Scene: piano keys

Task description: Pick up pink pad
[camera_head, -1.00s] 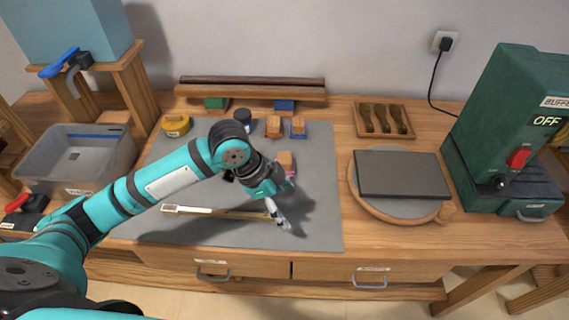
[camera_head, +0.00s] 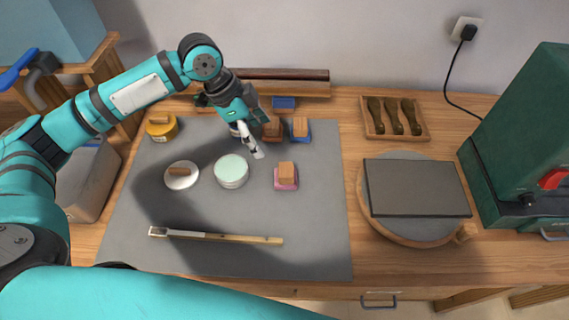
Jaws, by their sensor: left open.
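The pink pad (camera_head: 286,182) lies on the grey mat (camera_head: 310,235), right of the mint-green round tin. It has a tan wooden block grip on top. My left gripper (camera_head: 257,142) is open, above the back of the mat, up and left of the pink pad and apart from it. One light finger points down near the brown pad (camera_head: 272,129). The other finger is mostly hidden. My right gripper is out of the picture.
A blue pad (camera_head: 300,130) stands at the mat's back. The mint tin (camera_head: 232,171), a white lid (camera_head: 181,175), a yellow tin (camera_head: 161,127) and a long brush (camera_head: 215,236) lie on the mat. A dark slab (camera_head: 416,188) and a green machine (camera_head: 520,150) stand right.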

